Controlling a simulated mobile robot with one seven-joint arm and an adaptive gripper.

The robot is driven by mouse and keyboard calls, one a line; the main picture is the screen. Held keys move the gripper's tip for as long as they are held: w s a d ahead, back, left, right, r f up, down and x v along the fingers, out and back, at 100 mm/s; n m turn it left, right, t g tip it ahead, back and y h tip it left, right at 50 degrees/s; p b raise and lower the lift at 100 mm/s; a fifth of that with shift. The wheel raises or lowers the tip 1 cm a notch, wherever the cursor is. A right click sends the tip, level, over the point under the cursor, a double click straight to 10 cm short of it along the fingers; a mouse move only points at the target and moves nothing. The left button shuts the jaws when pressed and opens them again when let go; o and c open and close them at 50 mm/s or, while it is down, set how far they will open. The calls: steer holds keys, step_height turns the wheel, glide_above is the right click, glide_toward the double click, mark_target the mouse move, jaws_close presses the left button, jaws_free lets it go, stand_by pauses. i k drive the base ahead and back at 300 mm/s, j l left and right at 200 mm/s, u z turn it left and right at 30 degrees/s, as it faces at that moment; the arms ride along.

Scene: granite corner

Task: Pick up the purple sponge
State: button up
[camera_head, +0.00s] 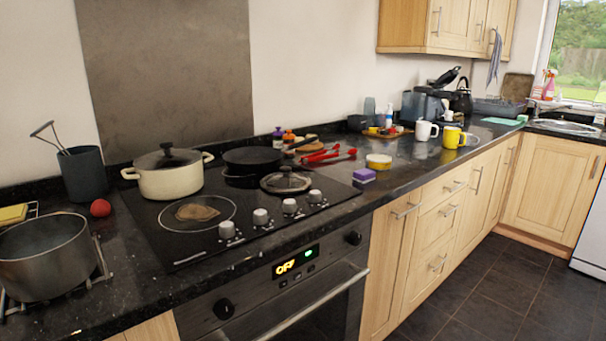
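The purple sponge (364,175) lies on the black granite counter (405,177), just right of the hob and close to the counter's front edge. It is a small block with a purple body and a darker top. Nothing covers it. My gripper and arm are not in the camera_head view.
A yellow round tub (379,160) stands just behind the sponge. Red tongs (328,155) lie behind left. A lidded pan (285,181), black pan (252,160) and cream pot (168,173) are on the hob. White (426,131) and yellow (451,138) mugs stand farther right.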

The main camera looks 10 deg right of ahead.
mark_target(365, 175)
steer(key=l+u, duration=0.4)
steer(key=l, duration=0.15)
steer(key=l+u, duration=0.4)
steer(key=l, duration=0.15)
steer(key=i+l, duration=0.1)
steer(key=l, duration=0.25)
steer(key=i+l, duration=0.15)
steer(key=l, duration=0.25)
steer(key=i+l+u, duration=0.1)
steer(key=l, duration=0.25)
steer(key=i, duration=0.55)
